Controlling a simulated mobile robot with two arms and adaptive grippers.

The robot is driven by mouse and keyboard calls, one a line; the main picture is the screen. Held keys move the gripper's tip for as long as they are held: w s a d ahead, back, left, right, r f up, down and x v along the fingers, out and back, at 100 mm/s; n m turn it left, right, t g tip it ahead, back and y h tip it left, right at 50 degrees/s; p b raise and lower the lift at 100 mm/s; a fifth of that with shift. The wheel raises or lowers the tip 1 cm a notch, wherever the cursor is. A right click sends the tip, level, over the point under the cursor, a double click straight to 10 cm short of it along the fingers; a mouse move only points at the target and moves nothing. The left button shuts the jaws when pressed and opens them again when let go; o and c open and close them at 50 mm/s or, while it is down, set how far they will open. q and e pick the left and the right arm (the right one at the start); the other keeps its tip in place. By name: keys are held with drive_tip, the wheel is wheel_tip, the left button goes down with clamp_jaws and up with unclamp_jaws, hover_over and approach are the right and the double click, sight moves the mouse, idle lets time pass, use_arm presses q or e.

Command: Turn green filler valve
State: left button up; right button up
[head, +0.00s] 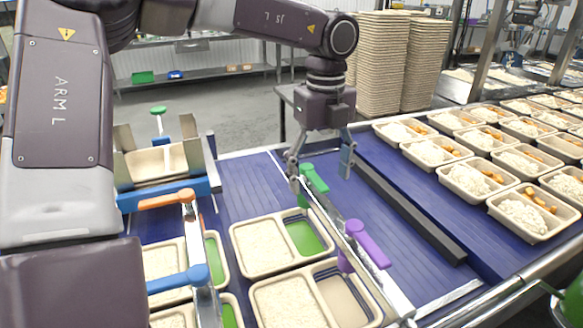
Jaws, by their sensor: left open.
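The green filler valve (314,178) is a green handle on the metal rail in the middle of the head view. My left gripper (320,163) points down over it from the arm above. Its two fingers are open and apart, one to the left of the green handle and one to the right. The handle shows between and slightly below the fingertips. I cannot tell whether the left fingertip touches the rail or handle. My right gripper is not in view.
A purple handle (366,243) sits nearer on the same rail. Orange (167,199) and blue (178,281) handles are on the left rail. Trays with rice and green compartments (303,238) stand on the blue belt below. A dark bar (411,214) and filled trays lie to the right.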

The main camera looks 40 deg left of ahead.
use_arm(q)
wheel_tip(320, 180, up, 8)
drive_tip(key=p, duration=0.5)
drive_tip(key=shift+f, duration=0.2)
drive_tip(key=shift+f, duration=0.1)
